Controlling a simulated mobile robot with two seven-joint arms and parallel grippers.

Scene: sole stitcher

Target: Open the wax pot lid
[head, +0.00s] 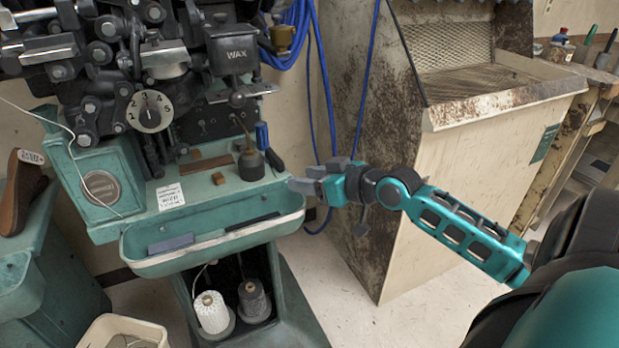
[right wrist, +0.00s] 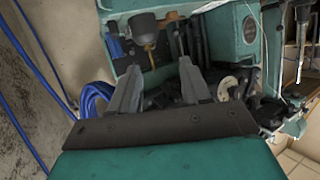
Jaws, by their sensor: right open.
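The wax pot (head: 233,58) is a dark box marked WAX on the upper right of the stitching machine in the head view. Its top looks covered by a dark lid (head: 229,28); the lid's edge is hard to make out. My right gripper (head: 299,186) is below and to the right of the pot, by the right end of the green tray, apart from the pot. In the right wrist view its two grey fingers (right wrist: 158,85) stand apart with nothing between them. I cannot make out the pot surely in that view. My left gripper is not in view.
A rusty cream cabinet (head: 455,165) stands at right.

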